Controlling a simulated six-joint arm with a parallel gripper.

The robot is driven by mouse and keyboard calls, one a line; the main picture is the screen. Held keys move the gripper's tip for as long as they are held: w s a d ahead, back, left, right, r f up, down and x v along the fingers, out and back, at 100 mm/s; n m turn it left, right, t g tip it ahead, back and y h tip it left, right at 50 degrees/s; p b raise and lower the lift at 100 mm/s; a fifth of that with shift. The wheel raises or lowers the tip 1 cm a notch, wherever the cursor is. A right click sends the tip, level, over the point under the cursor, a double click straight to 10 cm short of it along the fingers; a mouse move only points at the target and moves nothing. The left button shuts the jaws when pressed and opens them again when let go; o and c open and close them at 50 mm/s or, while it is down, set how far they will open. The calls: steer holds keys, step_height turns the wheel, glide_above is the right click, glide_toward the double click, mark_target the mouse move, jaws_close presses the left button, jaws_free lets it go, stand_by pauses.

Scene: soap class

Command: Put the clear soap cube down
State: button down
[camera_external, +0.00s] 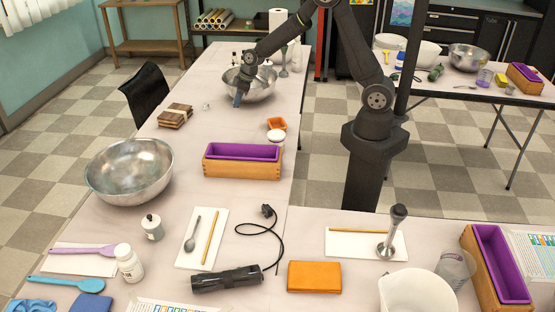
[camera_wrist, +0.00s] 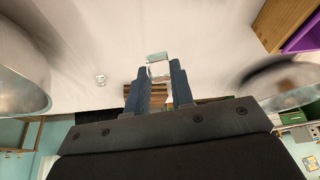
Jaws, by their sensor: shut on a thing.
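In the wrist view the clear soap cube (camera_wrist: 158,68) sits between the tips of my gripper (camera_wrist: 157,74), which is shut on it. In the external view my gripper (camera_external: 238,100) points down in front of the far steel bowl (camera_external: 262,90); the held cube is too small to make out there. A second small clear piece (camera_external: 206,106) lies on the table to the left of my gripper. It also shows in the wrist view (camera_wrist: 100,79), apart from my fingers. I cannot tell whether the held cube touches the table.
A stack of brown blocks (camera_external: 175,115) stands left of my gripper. An orange dish (camera_external: 276,123), a white round piece (camera_external: 276,136) and a wooden mould with purple lining (camera_external: 242,161) are nearer the camera. A large steel bowl (camera_external: 129,171) stands at the left. The tabletop between them is clear.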

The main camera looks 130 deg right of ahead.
steer(key=s+d+f+m, duration=0.2)
steer(key=s+d, duration=0.5)
steer(key=s, duration=0.3)
glide_above(228, 126)
steer(key=s+a, duration=0.1)
steer(key=shift+g+h, duration=0.3)
step_height(228, 126, down, 7)
steer(key=shift+s+a+r, duration=0.15)
steer(key=shift+r, duration=0.05)
steer(key=shift+f, duration=1.95)
steer(key=shift+f, duration=0.15)
steer(key=c, duration=1.3)
jaws_free()
steer(key=shift+o, duration=0.2)
